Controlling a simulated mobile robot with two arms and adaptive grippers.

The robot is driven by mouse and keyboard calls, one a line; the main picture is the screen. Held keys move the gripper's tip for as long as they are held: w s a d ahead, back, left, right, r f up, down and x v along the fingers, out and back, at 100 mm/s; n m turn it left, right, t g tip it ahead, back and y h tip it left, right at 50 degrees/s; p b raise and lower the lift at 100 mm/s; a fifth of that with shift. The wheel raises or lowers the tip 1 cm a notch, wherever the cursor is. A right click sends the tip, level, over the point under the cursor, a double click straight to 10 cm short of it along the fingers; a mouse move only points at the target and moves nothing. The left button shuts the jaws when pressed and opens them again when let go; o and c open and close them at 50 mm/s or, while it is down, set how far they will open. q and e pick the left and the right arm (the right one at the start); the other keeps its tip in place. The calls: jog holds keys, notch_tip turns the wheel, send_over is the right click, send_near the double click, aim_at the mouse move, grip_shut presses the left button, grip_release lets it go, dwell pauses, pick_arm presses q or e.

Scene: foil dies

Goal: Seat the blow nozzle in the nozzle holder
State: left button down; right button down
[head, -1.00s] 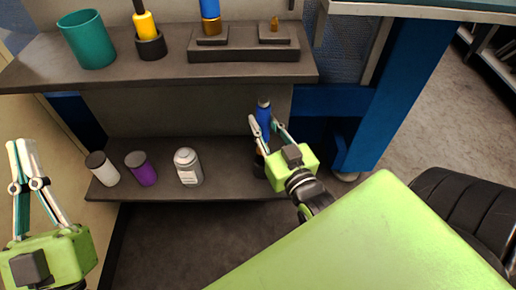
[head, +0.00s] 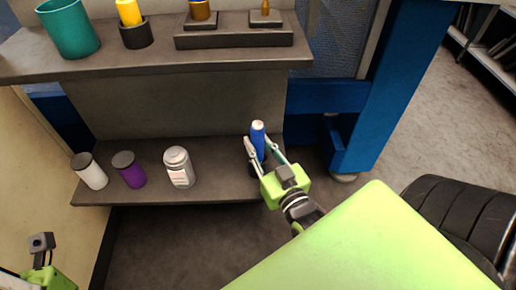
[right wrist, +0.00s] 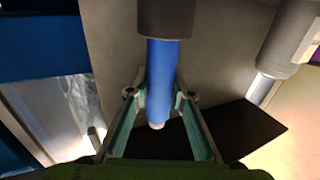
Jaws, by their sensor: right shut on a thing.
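The blow nozzle is a blue cylinder with a pale tip (head: 257,136), upright over the right end of the lower shelf. My right gripper (head: 265,160) is shut around it. In the right wrist view, the nozzle (right wrist: 162,85) stands between the fingers (right wrist: 161,95). There its far end meets the rim of a dark round cup, the nozzle holder (right wrist: 165,18). How deep it sits inside is hidden. In the head view the holder is mostly hidden behind the gripper. My left gripper (head: 48,278) is cut off at the lower left corner, its fingers barely visible.
White (head: 89,171), purple (head: 129,170) and grey-white (head: 179,168) bottles stand left on the lower shelf (head: 222,188). The upper shelf (head: 130,62) carries a teal cup (head: 68,28), a dark cup with a yellow thing (head: 135,35) and a dark stand (head: 235,40). A blue post (head: 385,90) rises at right.

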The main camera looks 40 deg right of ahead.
jog(key=shift+f, duration=0.25)
jog(key=c, duration=1.8)
grip_release()
jog(key=shift+f, duration=0.2)
jog(key=shift+r, duration=0.1)
